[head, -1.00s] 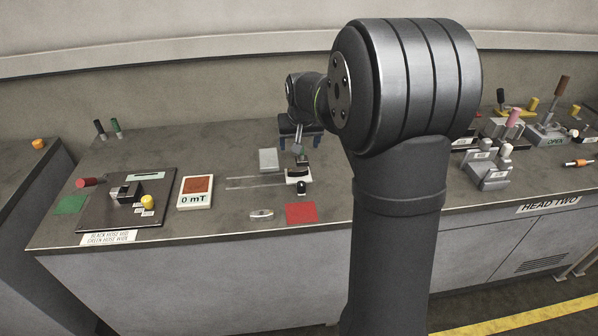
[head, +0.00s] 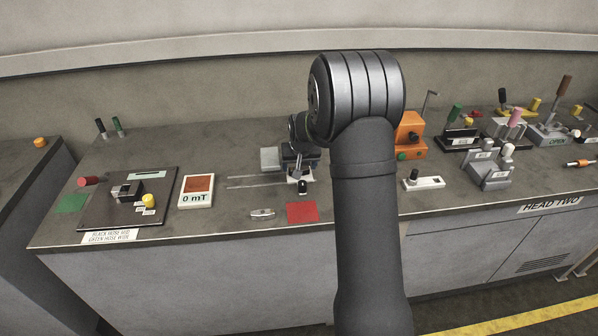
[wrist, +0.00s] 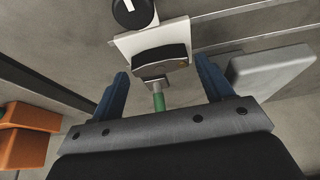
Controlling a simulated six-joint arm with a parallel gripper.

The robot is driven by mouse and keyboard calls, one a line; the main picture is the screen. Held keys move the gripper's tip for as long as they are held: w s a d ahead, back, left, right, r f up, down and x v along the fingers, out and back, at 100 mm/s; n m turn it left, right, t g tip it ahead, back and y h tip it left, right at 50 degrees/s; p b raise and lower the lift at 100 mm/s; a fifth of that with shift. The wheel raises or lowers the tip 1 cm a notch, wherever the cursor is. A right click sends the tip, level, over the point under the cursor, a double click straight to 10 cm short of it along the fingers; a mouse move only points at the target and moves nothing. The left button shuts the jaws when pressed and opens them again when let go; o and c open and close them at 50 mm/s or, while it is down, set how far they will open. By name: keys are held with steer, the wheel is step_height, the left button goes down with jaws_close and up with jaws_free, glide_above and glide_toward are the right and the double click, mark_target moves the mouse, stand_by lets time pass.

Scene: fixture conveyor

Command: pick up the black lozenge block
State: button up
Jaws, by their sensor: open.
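The black lozenge block (wrist: 160,58) has a dark curved side and sits on or against a white fixture plate (wrist: 121,43) in the wrist view. My gripper (wrist: 162,72) is open, its two blue fingers apart on either side of the block's near edge. They do not visibly touch it. A green-handled piece (wrist: 158,102) with a small dark square end lies between the fingers. In the head view my gripper (head: 300,158) is low over the white fixture (head: 308,178); the block is mostly hidden there.
A round black knob (wrist: 133,10) with a white mark stands just beyond the plate. A grey slab (wrist: 270,72) lies right of the fingers. An orange box (head: 410,135) stands right of my arm. A red mat (head: 302,212) lies in front of the fixture.

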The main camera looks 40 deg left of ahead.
steer(key=shift+w+a+f, duration=0.15)
steer(key=shift+w+f, duration=0.05)
steer(key=shift+f, duration=0.35)
steer(key=c, duration=0.9)
steer(key=shift+o, duration=0.2)
